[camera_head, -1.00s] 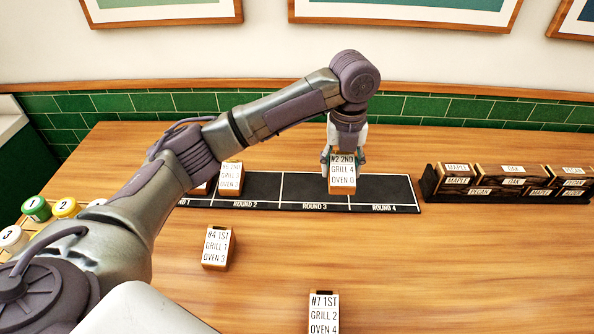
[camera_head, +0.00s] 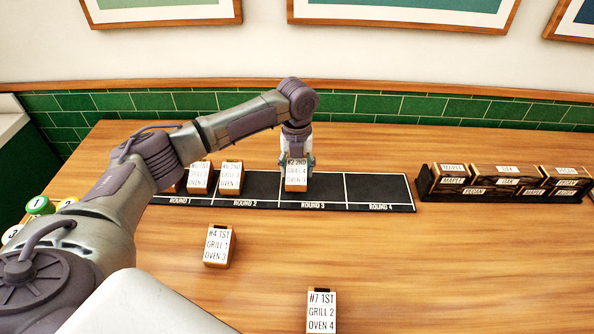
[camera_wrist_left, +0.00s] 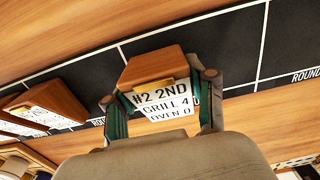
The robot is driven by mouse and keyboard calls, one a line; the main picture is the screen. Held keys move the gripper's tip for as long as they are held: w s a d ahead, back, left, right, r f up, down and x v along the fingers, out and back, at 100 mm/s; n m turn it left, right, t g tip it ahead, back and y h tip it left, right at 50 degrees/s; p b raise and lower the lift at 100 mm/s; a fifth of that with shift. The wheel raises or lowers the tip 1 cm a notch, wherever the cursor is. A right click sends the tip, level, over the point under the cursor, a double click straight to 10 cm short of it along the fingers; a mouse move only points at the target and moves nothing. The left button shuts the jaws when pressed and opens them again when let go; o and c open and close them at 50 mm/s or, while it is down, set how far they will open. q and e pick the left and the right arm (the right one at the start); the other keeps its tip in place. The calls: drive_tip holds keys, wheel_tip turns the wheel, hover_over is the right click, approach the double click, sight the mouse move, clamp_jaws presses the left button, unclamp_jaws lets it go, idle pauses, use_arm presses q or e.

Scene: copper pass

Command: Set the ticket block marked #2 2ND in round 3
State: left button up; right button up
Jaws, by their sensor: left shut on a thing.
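The ticket block marked #2 2ND, GRILL 4, OVEN 0 (camera_head: 297,174) is upright between the fingers of my left gripper (camera_head: 296,164). The block is at the left part of the ROUND 3 section of the black strip (camera_head: 370,188). In the left wrist view, both fingers press on the sides of the same block (camera_wrist_left: 158,90). I cannot tell whether its base touches the strip. My right gripper is out of view.
Loose blocks #4 1ST (camera_head: 218,246) and #7 1ST (camera_head: 321,311) stand on the table in front. A rack of labelled wooden blocks (camera_head: 505,182) is at the right. ROUND 4 is empty.

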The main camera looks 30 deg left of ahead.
sight(297, 163)
use_arm(q)
drive_tip(key=shift+f, duration=1.05)
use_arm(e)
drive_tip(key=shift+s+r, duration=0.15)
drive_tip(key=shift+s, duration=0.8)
use_arm(q)
drive_tip(key=o, duration=1.2)
drive_tip(key=shift+o, duration=0.2)
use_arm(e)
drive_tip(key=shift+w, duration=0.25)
use_arm(q)
drive_tip(key=shift+r, duration=0.55)
wheel_tip(297, 163, up, 11)
drive_tip(key=shift+r+b, duration=0.1)
drive_tip(key=shift+b, duration=0.8)
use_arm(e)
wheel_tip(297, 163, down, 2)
